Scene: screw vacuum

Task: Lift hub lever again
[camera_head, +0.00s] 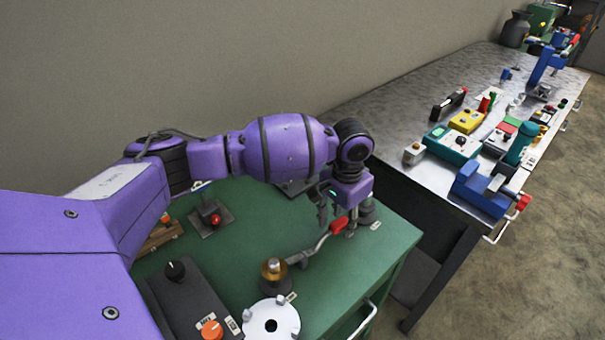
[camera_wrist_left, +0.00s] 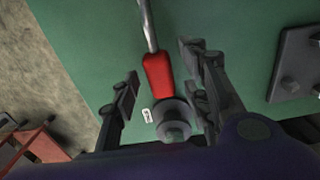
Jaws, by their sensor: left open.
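The hub lever (camera_head: 318,243) is a bent metal rod with a red handle (camera_head: 339,226); it runs from a brass-topped hub (camera_head: 273,270) on the green table. My left gripper (camera_head: 337,214) is above the red handle, fingers pointing down. In the left wrist view, the red handle (camera_wrist_left: 158,76) lies between the two open fingers (camera_wrist_left: 165,88), with a gap on both sides. I cannot tell how far above the handle the fingertips are. The right gripper is not in view.
A grey round post (camera_wrist_left: 173,122) stands by the handle's end. A white disc (camera_head: 258,324) and a box with black and orange knobs (camera_head: 190,300) are at the front. A red-knobbed switch (camera_head: 214,219) is behind. A metal table (camera_head: 400,95) with several devices stands right.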

